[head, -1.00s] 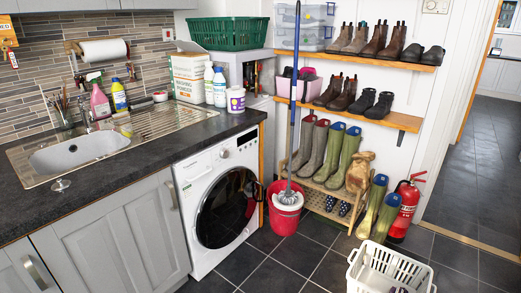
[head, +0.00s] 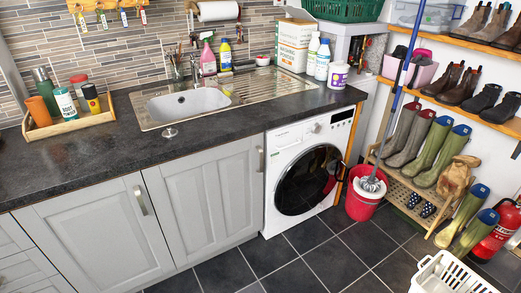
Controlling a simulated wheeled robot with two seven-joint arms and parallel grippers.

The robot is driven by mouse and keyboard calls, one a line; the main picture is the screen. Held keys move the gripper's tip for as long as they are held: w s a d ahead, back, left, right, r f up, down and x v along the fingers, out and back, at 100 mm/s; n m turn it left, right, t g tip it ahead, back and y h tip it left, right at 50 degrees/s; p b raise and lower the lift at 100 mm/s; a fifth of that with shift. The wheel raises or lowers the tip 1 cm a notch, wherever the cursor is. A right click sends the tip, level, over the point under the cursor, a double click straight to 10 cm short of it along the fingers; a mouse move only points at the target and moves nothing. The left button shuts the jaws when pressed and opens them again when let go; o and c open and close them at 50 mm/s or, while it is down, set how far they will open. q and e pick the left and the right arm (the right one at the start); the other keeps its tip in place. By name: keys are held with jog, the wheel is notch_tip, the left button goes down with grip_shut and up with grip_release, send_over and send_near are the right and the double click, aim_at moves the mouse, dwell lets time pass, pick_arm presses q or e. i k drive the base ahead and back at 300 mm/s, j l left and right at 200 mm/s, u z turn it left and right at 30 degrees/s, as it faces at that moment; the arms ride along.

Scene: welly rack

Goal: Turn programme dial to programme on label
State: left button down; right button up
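The washing machine (head: 303,172) is white with a round dark door and stands under the dark worktop, right of the grey cupboards. Its programme dial (head: 315,128) is a small round knob on the control panel above the door. The dial's pointer and markings are too small to read. No programme label can be made out; some print shows on the white washing powder box (head: 297,42) on the worktop. Neither of my grippers is in view.
A mop stands in a red bucket (head: 364,200) right of the machine. Wellies stand on a wooden rack (head: 402,200), with a white basket (head: 447,275) at front right. The tiled floor (head: 290,265) before the machine is clear.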

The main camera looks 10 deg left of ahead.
aim_at(315, 128)
jog(key=i+l+u, duration=0.4)
jog(key=l, duration=0.25)
jog(key=l+u, duration=0.25)
jog(key=i+l+u, duration=0.2)
jog(key=l, duration=0.25)
jog(key=k+j, duration=0.05)
jog(key=k, duration=0.05)
